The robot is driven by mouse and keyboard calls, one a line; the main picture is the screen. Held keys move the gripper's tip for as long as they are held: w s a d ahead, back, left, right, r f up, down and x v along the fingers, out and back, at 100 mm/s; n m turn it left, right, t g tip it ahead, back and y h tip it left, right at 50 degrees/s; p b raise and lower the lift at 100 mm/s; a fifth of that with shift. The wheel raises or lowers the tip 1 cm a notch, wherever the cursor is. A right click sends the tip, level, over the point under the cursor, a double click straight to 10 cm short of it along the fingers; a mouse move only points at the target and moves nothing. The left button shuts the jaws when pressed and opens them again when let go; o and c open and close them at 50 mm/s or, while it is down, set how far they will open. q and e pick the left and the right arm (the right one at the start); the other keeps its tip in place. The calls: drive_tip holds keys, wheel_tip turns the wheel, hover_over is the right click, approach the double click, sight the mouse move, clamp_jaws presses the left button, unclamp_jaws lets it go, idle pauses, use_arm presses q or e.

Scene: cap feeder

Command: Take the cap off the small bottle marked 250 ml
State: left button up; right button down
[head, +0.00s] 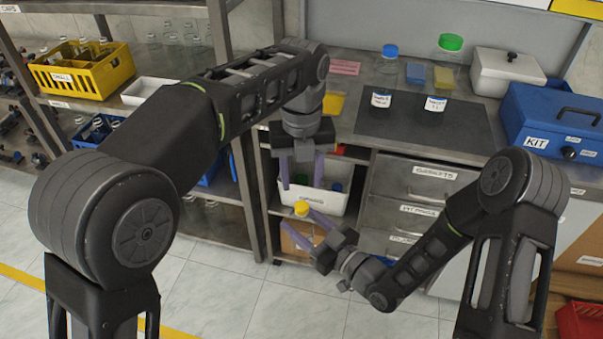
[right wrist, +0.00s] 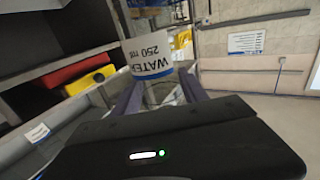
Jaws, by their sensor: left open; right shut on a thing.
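The small bottle, its label reading "WATER 250 ml" upside down (right wrist: 150,57), stands between the fingers of my right gripper in the right wrist view. In the head view its yellow cap (head: 301,208) shows on top; the body below is mostly hidden. My right gripper (head: 296,218) is shut on this bottle and holds it in front of the shelf unit. My left gripper (head: 302,187) is open and points down, just above the yellow cap in the picture. Its two fingers are apart with no thing seen held between them.
A white bin (head: 336,203) with caps sits on the shelf behind the grippers. Two larger bottles, blue-capped (head: 386,68) and green-capped (head: 443,75), stand on the counter. A blue kit box (head: 540,115) is at right, a yellow crate (head: 88,78) at left.

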sight(302, 206)
use_arm(q)
wheel_tip(302, 206, down, 8)
drive_tip(key=shift+r, duration=0.2)
idle(0.3)
clamp_jaws()
idle(0.3)
